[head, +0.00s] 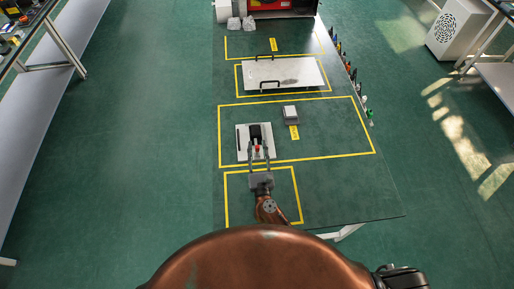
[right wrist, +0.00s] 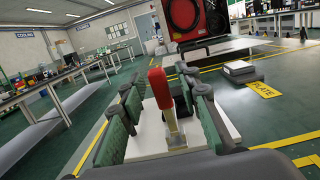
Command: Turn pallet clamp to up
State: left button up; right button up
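The pallet clamp is a white base plate (head: 242,152) with a black block (head: 254,130) and a red-handled lever (head: 257,149). In the right wrist view the red handle (right wrist: 162,92) stands upright, leaning slightly, above the white base. My right gripper (head: 259,153) reaches over the near part of the clamp. In the right wrist view its green-padded fingers (right wrist: 165,112) are apart on either side of the handle, with visible gaps. Part of the black block is hidden behind the handle. My left gripper is not in view.
A small grey-and-white block (head: 290,114) stands beside the clamp by a yellow label (head: 295,132). A white plate with black handles (head: 300,73) lies farther back. A red-and-black machine (head: 283,5) stands at the far end. The table's near right is clear.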

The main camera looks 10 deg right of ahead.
jog(key=s, duration=0.3)
jog(key=s+f, duration=0.1)
jog(key=s, duration=0.6)
jog(key=shift+s+f, duration=0.2)
jog(key=shift+s, duration=0.75)
jog(key=shift+c, duration=0.5)
